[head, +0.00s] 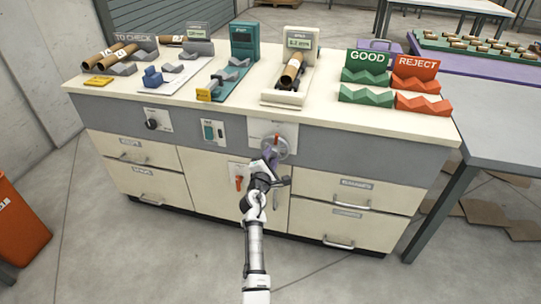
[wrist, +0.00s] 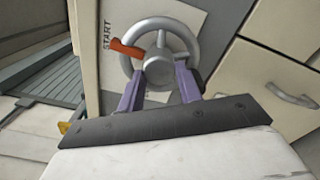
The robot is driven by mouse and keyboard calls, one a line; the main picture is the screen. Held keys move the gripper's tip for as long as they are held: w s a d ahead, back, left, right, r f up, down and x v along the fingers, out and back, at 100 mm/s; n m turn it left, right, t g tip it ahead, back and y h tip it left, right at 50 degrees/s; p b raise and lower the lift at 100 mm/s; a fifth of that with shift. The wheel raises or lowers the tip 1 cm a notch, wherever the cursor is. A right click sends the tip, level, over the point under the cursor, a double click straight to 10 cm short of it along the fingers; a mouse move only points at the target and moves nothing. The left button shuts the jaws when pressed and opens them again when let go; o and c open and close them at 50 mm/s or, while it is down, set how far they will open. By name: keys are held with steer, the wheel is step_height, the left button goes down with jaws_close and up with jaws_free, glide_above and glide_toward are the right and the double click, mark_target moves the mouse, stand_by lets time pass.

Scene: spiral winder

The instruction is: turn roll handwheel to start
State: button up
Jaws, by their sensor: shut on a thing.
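The roll handwheel (head: 284,149) is a grey spoked wheel with a red pointer on the front of the bench. In the wrist view the handwheel (wrist: 155,24) fills the upper middle. Its red pointer (wrist: 127,48) points left in that view, close to the START label (wrist: 107,32). My gripper (head: 270,158) is at the wheel's lower side in the head view. In the wrist view the purple fingers of my gripper (wrist: 161,78) are on either side of the hub and shut on the wheel. The exact finger contact is partly hidden.
A dark knob (head: 152,124), a green switch (head: 209,132) and a red lever (head: 239,183) are left of the wheel. Drawers with bar handles (head: 339,243) are at lower right. A cardboard tube (head: 291,70) rests on a bench-top gauge. The floor in front is clear.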

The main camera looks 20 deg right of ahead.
steer(key=shift+n, duration=0.5)
steer(key=o, duration=1)
steer(key=v, duration=1.4)
steer(key=shift+w, duration=0.1)
